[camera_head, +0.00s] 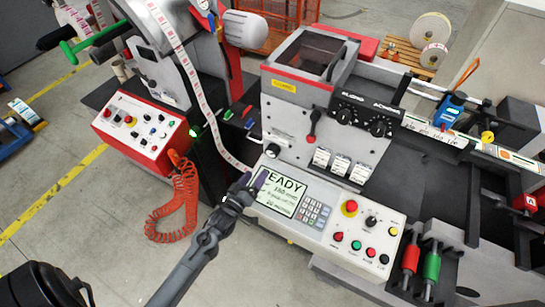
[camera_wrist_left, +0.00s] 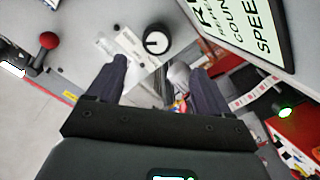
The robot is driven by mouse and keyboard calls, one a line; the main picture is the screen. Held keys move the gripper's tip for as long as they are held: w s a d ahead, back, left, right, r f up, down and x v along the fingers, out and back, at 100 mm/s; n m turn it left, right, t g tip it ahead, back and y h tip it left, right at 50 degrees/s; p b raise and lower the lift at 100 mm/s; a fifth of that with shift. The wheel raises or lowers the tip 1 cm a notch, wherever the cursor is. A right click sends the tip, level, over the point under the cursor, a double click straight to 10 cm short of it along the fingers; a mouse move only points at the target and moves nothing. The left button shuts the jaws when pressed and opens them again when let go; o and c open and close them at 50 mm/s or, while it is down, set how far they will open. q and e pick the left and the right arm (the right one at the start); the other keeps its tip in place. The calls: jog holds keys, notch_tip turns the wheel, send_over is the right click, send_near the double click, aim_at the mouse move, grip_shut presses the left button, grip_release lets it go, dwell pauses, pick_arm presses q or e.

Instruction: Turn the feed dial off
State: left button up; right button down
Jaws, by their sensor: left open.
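My left gripper (camera_head: 255,181) is over the left edge of the display panel, below the dial. Its two fingers (camera_wrist_left: 158,68) are apart with nothing gripped, and do not appear to touch the dial. Another black knob (camera_head: 372,221) is on the button panel, and two more (camera_head: 344,116) are higher up. My right gripper is not in view.
The lit display (camera_head: 280,192) reads READY beside a keypad (camera_head: 315,212). A red emergency button (camera_head: 350,207) is on the panel. A label web (camera_head: 205,100) runs down left of the dial, and a red control box (camera_head: 140,130) stands further left.

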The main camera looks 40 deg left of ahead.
aim_at(270, 153)
pick_arm(q)
jog(key=shift+w, duration=0.4)
jog(key=w, duration=0.3)
jog(key=w+a, duration=0.1)
jog(key=w, duration=0.6)
jog(key=shift+w+a+r, duration=0.2)
jog(key=shift+w+a, duration=0.05)
jog(key=shift+a, duration=0.15)
